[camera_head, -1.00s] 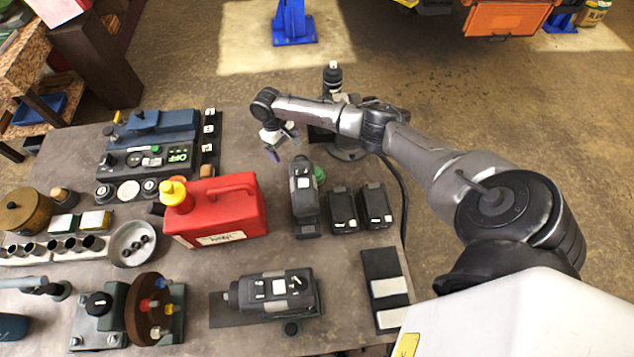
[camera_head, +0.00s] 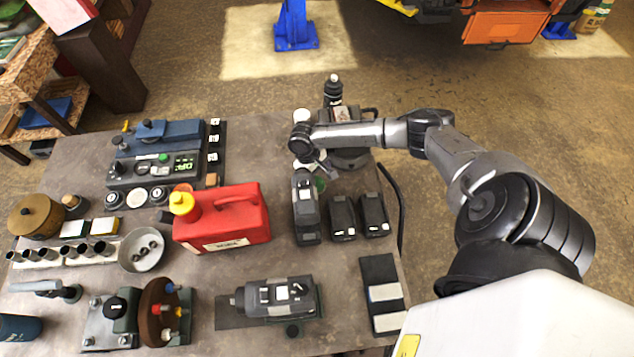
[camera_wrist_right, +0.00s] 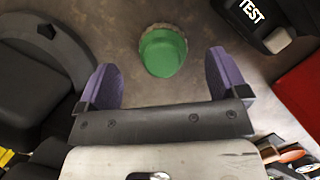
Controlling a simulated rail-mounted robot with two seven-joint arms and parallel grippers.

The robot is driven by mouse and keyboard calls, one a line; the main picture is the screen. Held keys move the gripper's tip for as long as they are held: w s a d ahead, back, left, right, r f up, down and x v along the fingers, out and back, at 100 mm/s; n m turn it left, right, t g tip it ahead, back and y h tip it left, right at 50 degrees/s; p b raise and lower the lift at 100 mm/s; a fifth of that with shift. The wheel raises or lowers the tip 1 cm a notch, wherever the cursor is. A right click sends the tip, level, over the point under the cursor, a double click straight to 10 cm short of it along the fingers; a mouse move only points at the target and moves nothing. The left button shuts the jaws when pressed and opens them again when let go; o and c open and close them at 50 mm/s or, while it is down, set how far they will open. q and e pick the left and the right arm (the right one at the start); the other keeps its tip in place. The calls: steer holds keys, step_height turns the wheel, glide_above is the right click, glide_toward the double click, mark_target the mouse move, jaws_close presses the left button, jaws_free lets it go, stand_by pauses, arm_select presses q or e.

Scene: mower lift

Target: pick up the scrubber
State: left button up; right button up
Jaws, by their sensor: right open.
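The scrubber appears to be the small round green piece with a brownish, bristly-looking rim (camera_wrist_right: 163,52) on the table in the right wrist view. In the head view only a bit of its green (camera_head: 320,184) shows, beside a black power tool and partly hidden by my right arm. My right gripper (camera_wrist_right: 162,86) is open, with its two purple fingers on either side of the picture and the scrubber beyond them, between their lines. Nothing is between the fingers. In the head view the right gripper (camera_head: 314,166) hangs over the back right of the table. My left gripper is not in view.
A black power tool (camera_head: 306,212) stands close to the scrubber, with a red fuel can (camera_head: 235,217) to its left. A dark vise (camera_head: 348,158) stands behind. Two black batteries (camera_head: 358,217) stand to the right.

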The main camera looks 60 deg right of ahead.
mark_target(317, 180)
steer(key=shift+x, duration=2.15)
steer(key=shift+a, duration=0.1)
steer(key=shift+c, duration=0.2)
steer(key=c, duration=1)
steer(key=shift+r, duration=0.1)
steer(key=shift+r, duration=0.55)
step_height(317, 180, up, 3)
steer(key=shift+f, duration=0.15)
steer(key=shift+s+d+r, duration=0.3)
steer(key=shift+s+r, duration=0.85)
steer(key=shift+s, duration=0.75)
steer(key=shift+s+d+r, duration=0.25)
steer(key=shift+s+r, duration=0.95)
steer(key=shift+s, duration=0.7)
steer(key=shift+s+d+r, duration=0.3)
steer(key=shift+s+r, duration=0.85)
steer(key=shift+s, duration=0.75)
